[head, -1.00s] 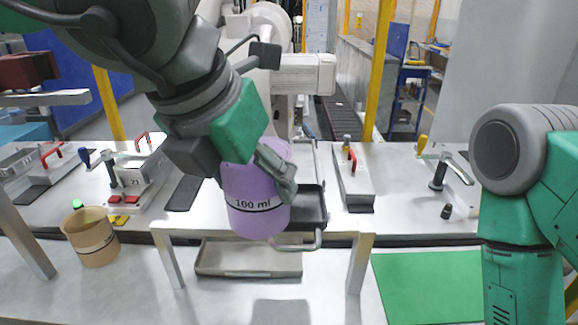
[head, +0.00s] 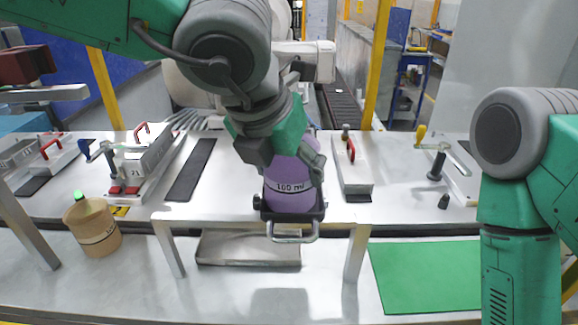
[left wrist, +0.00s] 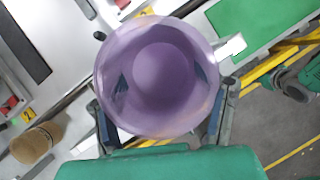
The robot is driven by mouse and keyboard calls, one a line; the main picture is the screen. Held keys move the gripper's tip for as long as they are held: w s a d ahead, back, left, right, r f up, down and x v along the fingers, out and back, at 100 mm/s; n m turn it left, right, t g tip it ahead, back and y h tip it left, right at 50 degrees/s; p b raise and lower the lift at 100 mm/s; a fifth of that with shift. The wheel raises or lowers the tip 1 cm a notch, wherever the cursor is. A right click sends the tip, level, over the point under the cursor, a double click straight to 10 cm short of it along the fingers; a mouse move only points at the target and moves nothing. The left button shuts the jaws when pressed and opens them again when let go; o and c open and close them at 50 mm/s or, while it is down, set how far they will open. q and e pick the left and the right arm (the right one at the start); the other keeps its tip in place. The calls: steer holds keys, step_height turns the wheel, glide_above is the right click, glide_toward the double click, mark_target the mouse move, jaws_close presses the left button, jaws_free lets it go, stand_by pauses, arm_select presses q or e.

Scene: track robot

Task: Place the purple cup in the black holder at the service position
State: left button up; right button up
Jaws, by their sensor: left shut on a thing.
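The purple cup (head: 291,187), marked 100 ml, is upright in the head view. Its base is at the black holder (head: 262,212), which has a metal handle in front and sits on the raised shelf at the middle. Whether the base rests on the holder floor I cannot tell. My left gripper (head: 290,150) is shut on the cup's upper part. In the left wrist view the cup (left wrist: 158,75) is seen from above, empty, between the two fingers (left wrist: 160,125). My right arm shows at the right edge of the head view, but its gripper is out of view.
A tan cup (head: 95,228) stands at the lower left. A green mat (head: 430,275) lies at the lower right, clear. A metal tray (head: 248,250) lies below the shelf. Clamp fixtures with red handles (head: 351,152) stand on both sides of the holder.

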arm_select(q)
steer(key=shift+d+f, duration=0.1)
steer(key=o, duration=1.4)
steer(key=shift+d, duration=0.3)
steer(key=shift+a+r, duration=0.2)
steer(key=shift+r, duration=0.15)
steer(key=v, duration=1.1)
steer(key=shift+s+a+r, duration=0.1)
steer(key=shift+s+r, duration=0.05)
steer(key=shift+r, duration=0.1)
